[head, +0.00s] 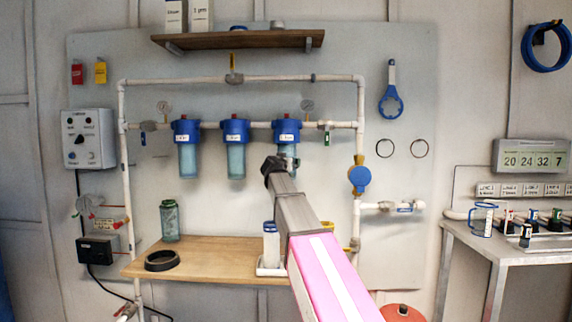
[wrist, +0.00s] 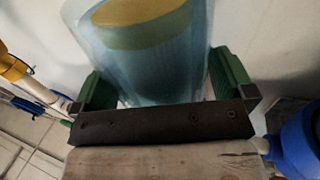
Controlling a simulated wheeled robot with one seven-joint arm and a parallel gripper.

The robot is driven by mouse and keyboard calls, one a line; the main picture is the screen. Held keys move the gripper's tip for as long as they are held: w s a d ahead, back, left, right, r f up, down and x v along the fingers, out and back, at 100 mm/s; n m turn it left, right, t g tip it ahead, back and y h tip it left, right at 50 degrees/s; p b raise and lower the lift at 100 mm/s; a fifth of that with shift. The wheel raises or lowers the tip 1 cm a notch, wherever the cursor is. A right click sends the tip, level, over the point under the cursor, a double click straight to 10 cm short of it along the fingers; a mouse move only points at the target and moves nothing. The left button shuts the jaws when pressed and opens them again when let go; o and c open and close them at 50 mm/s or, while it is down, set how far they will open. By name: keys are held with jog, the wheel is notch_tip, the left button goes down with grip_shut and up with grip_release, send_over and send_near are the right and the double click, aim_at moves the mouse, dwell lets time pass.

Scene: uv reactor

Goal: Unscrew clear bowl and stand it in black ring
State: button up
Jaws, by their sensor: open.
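Three blue-capped filter housings with clear bluish bowls hang from the pipe: left bowl (head: 187,161), middle bowl (head: 235,161), right bowl (head: 289,150). My gripper (head: 277,165) is at the right housing, and my arm hides most of its bowl. In the wrist view, my gripper (wrist: 163,84) is open, with one green finger on each side of a clear bowl (wrist: 150,75). Something yellowish shows within the bowl. I cannot tell whether the fingers touch it.
A greenish clear jar (head: 171,222) stands on the bench behind the ring. A white cartridge (head: 271,242) stands in a tray on the bench's right. A blue valve (head: 359,178) and a blue wrench (head: 391,95) are to the right. A shelf (head: 240,40) is above.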

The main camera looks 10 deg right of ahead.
jog(key=shift+s+d+n+y, duration=0.2)
jog(key=shift+n+y, duration=0.1)
jog(key=shift+y, duration=0.1)
jog(key=shift+w+n+t+y, duration=0.1)
jog(key=shift+n+t+y, duration=0.6)
jog(key=shift+n+y, duration=0.65)
jog(key=shift+y, duration=0.45)
jog(key=shift+d+n+y, duration=0.1)
jog(key=shift+n+y, duration=1.45)
jog(key=shift+y, duration=1.05)
jog(key=c, duration=1)
jog(key=shift+m+h, duration=1.8)
jog(key=shift+h, duration=1)
